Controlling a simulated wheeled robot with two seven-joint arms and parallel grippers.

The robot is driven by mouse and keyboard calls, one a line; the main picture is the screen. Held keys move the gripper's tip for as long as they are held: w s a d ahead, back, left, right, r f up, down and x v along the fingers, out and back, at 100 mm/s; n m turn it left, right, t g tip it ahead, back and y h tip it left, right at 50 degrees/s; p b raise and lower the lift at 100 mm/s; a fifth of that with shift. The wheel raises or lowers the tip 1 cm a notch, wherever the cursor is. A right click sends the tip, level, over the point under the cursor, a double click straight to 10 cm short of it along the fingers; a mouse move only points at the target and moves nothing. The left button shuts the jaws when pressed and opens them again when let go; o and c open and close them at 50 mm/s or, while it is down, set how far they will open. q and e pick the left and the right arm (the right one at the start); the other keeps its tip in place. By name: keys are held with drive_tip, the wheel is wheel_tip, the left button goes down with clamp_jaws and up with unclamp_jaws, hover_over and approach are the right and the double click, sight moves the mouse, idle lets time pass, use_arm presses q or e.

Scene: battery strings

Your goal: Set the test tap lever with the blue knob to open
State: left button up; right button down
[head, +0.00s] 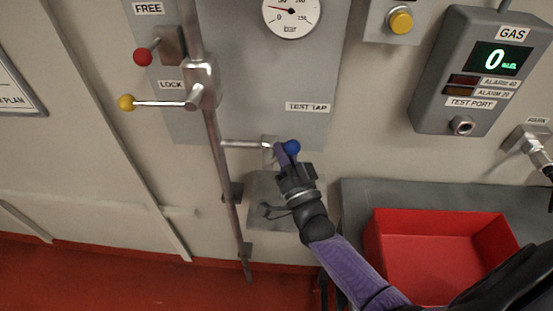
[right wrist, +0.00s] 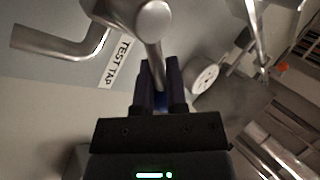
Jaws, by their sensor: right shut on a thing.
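The test tap (head: 268,147) sits at the end of a short horizontal pipe, below the "TEST TAP" label (head: 307,107). My right gripper (head: 286,153) is shut on the blue-knobbed lever. In the right wrist view the metal lever (right wrist: 154,50) runs down from the tap body (right wrist: 150,18) between my two fingers (right wrist: 159,88). Only a little blue of the knob shows between them; the rest is hidden. My left gripper is not in view.
A lever with a yellow knob (head: 126,103) and a red knob (head: 142,57) are on the left. A vertical pipe (head: 217,150) runs beside the tap. A gas alarm box (head: 478,75) is at upper right. A red bin (head: 378,245) stands on a grey bench at lower right.

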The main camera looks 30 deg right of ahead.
drive_tip(key=shift+s+d+f+m+g+h+b, duration=0.25)
drive_tip(key=shift+f+m+h+b, duration=0.4)
drive_tip(key=shift+m+h+b, duration=1.65)
drive_tip(key=shift+s+d+f+m+g+h+b, duration=0.1)
drive_tip(key=shift+d+f+m+h+b, duration=0.3)
drive_tip(key=shift+f+m+h+b, duration=1.8)
drive_tip(key=shift+s+d+r+m+g+h+b, duration=0.25)
drive_tip(key=shift+r+m+h, duration=0.85)
drive_tip(key=shift+m, duration=2.6)
drive_tip(key=shift+w+f, duration=0.1)
drive_tip(key=shift+f, duration=0.15)
drive_tip(key=c, duration=0.8)
unclamp_jaws()
drive_tip(key=shift+o, duration=0.5)
drive_tip(key=shift+s+d, duration=0.2)
drive_tip(key=shift+d, duration=0.15)
drive_tip(key=b+v, duration=0.1)
drive_tip(key=v, duration=0.9)
drive_tip(key=shift+b, duration=0.35)
